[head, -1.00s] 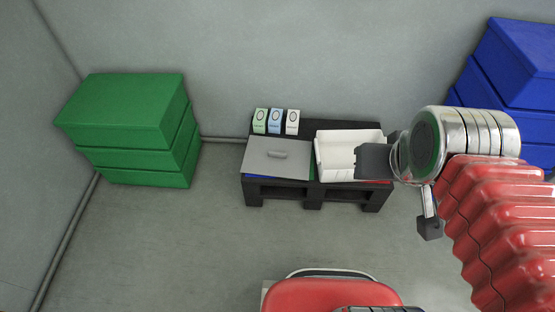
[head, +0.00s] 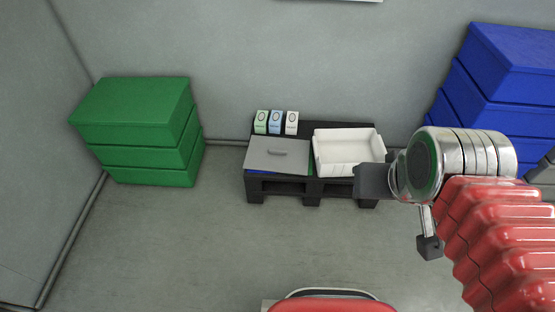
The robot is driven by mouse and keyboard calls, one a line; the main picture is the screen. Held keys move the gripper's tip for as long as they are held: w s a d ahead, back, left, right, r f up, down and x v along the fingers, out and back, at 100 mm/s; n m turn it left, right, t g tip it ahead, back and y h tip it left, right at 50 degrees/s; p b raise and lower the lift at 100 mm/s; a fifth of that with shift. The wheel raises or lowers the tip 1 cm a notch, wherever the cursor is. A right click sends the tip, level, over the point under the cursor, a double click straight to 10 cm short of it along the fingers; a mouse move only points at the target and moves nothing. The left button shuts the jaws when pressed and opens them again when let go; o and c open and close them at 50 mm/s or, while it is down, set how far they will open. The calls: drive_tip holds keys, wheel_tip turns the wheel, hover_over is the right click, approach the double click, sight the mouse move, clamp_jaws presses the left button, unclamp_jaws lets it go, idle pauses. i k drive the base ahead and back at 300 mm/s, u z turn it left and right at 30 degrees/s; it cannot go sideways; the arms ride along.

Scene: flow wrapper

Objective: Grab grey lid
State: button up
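The grey lid (head: 268,160) is a flat panel with a small raised handle (head: 277,152) in its middle. It lies on the left part of a black pallet (head: 287,188), with a bit of green and blue showing at its edges. My gripper (head: 372,181) is a dark grey block at the end of my arm. It is to the right of the lid, apart from it, in front of the right end of the pallet. Its fingers cannot be told apart, so whether it is open is hidden.
A white open tray (head: 340,169) sits on the pallet, right of the lid. Several small cartons (head: 276,122) stand behind the lid. Green boxes (head: 140,110) are stacked at left, blue boxes (head: 500,75) at right. The floor in front of the pallet (head: 200,240) is clear.

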sight(283, 155)
drive_tip(key=u, duration=1.85)
drive_tip(key=i, duration=1.2)
drive_tip(key=z, duration=1)
